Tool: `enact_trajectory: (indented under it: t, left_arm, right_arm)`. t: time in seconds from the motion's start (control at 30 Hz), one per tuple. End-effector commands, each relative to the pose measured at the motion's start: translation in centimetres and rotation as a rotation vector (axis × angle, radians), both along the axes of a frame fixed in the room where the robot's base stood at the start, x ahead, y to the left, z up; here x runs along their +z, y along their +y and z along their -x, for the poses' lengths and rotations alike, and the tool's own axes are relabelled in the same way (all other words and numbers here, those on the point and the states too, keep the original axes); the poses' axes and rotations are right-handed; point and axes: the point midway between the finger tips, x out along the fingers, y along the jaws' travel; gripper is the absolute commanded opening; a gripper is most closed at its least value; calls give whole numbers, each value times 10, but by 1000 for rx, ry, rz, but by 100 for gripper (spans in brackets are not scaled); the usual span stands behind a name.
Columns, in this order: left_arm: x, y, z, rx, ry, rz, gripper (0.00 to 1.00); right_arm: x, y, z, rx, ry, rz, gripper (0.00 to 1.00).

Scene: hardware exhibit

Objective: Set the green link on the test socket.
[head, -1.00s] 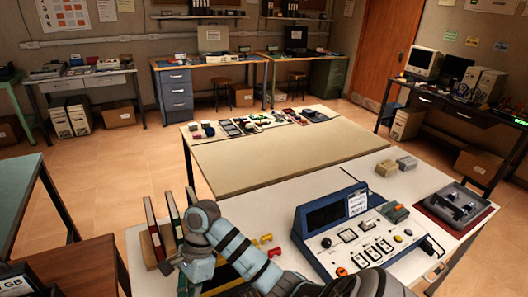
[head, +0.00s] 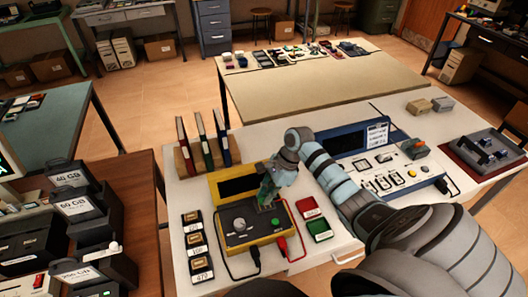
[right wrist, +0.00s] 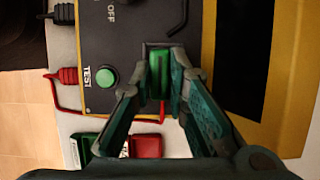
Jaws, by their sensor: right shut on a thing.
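My right gripper (head: 268,200) is over the dark panel of the yellow tester (head: 285,236). In the right wrist view its two fingers (right wrist: 159,82) are shut on the green link (right wrist: 159,70), which stands between the fingertips. The link is at the test socket (right wrist: 150,46), a dark framed spot on the panel, largely covered by link and fingers. I cannot tell whether the link touches the socket or is just above it. In the head view the gripper hides most of the link. My left gripper is not in view.
A green TEST button (right wrist: 107,77) and a knob (head: 239,225) sit on the panel. A red tray (head: 308,207) and green tray (head: 320,230) lie right of the tester. Labelled boxes (head: 198,245) stand left, binders (head: 203,140) behind, and a blue console (head: 345,143) to the right.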

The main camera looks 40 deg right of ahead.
Motion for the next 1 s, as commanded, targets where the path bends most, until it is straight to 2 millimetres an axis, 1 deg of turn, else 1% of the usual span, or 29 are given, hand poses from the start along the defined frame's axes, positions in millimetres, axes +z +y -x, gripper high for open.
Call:
enact_trajectory:
  t: [0.03,0.1,0.17,0.27,0.4,0.5,0.77,1.0]
  left_arm:
    - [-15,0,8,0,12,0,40]
    - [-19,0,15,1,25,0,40]
    - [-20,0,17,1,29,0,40]
    - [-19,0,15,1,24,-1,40]
    - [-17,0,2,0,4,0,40]
    - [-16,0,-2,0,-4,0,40]
    - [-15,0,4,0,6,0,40]
    - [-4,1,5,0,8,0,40]
  right_arm:
    - [-12,0,0,1,-1,0,0]
    - [-15,1,-1,1,-2,0,0]
    - [-15,1,-1,2,-2,0,0]
    - [-13,2,-2,4,-1,1,0]
    - [-12,2,-2,5,-1,0,0]
    - [-12,2,-1,4,-1,0,0]
    - [-11,1,-1,3,0,0,0]
    - [-9,1,-1,4,1,0,0]
